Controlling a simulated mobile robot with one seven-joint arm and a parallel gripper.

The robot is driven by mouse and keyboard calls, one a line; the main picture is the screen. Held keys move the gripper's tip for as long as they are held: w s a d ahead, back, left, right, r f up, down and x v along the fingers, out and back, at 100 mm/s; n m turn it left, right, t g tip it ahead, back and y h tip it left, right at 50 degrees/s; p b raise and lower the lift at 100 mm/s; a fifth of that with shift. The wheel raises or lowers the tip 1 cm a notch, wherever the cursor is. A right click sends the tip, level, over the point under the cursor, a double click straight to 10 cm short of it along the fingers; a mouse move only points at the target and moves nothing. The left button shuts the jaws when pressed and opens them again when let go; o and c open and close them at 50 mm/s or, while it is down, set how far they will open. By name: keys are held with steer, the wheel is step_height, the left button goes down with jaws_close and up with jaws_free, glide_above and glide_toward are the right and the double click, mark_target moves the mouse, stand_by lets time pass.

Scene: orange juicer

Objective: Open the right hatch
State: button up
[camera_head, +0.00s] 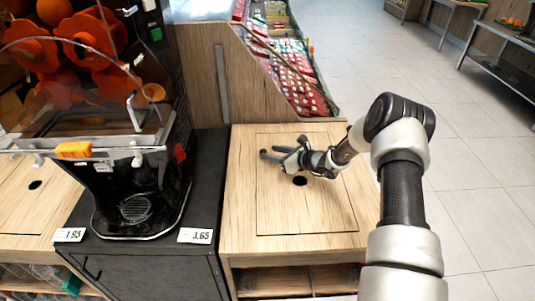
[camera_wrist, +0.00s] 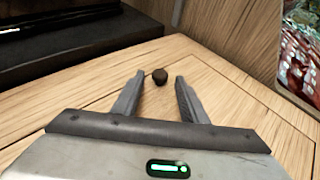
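The right hatch (camera_head: 320,213) is a square wooden panel set flush in the light wooden counter to the right of the juicer. It lies closed. It has a dark round finger hole (camera_head: 300,181), which also shows in the wrist view (camera_wrist: 160,76). My gripper (camera_head: 280,149) is over the back left part of the hatch, its fingers pointing left in the head view. The fingers are apart with nothing between them. In the wrist view my gripper (camera_wrist: 157,84) has the hole showing between its fingertips. I cannot tell its exact height above the panel.
The black juicer (camera_head: 137,190) with oranges and an orange handle stands left on a dark cabinet (camera_head: 150,262). A wooden partition (camera_head: 205,75) and a red produce display (camera_head: 290,70) rise behind the counter. Another counter with a hole (camera_head: 35,184) is far left. Open tiled floor lies right.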

mark_target(263, 151)
steer(key=shift+x, duration=1.6)
jaws_close()
